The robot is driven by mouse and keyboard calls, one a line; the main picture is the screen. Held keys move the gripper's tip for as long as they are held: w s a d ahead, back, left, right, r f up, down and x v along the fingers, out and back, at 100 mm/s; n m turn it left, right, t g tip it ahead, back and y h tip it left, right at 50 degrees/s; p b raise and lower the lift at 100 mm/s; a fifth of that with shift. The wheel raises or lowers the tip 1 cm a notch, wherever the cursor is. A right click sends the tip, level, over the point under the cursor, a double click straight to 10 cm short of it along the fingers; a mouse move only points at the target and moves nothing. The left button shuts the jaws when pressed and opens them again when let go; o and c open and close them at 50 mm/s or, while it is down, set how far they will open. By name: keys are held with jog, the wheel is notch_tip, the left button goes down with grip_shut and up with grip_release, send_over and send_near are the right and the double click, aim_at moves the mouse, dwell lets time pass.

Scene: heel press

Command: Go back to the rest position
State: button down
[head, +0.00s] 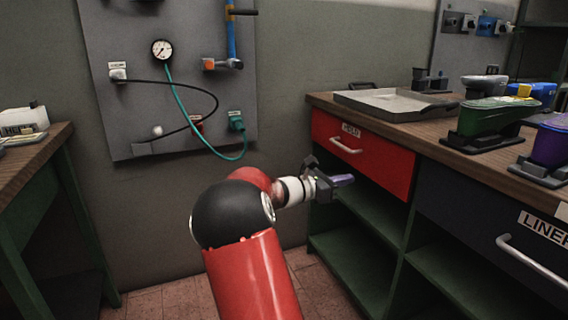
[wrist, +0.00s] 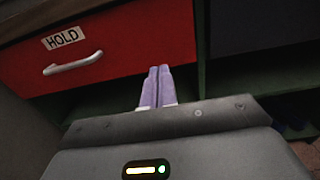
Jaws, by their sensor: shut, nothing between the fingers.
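My gripper (head: 343,181) is in front of the workbench on the right, below and just before the red drawer. Its two purple fingers lie together, with nothing held between them. In the wrist view the shut fingertips (wrist: 159,72) point toward the open shelf space under the red drawer (wrist: 120,45). That drawer, labelled HOLD, is shut and also shows in the head view (head: 385,165). My red and black arm reaches up from the bottom middle of the head view.
The workbench top (head: 440,140) carries a metal tray (head: 395,105), a green boot-like item (head: 495,118) and a purple one (head: 552,145). A dark LINER drawer (head: 480,225) is at right. A wall panel (head: 115,35) has a gauge and hoses. Another bench (head: 50,150) stands left.

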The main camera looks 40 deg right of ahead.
jog(key=s+a+f+m+t+y, duration=0.2)
jog(key=s+a+m+y, duration=0.3)
jog(key=a, duration=0.9)
jog(key=s+a+f+m+t+y, duration=0.1)
jog(key=s+a+m+t+y, duration=0.3)
jog(key=a, duration=1.1)
jog(key=s+a+f+m+t+y, duration=0.2)
jog(key=s+a+m+t+y, duration=0.2)
jog(key=a, duration=1)
jog(key=s+m+y, duration=0.2)
jog(key=s+y, duration=0.2)
jog(key=s, duration=0.1)
jog(key=shift+s+a+f, duration=0.15)
jog(key=shift+s+f, duration=0.1)
jog(key=shift+f, duration=0.1)
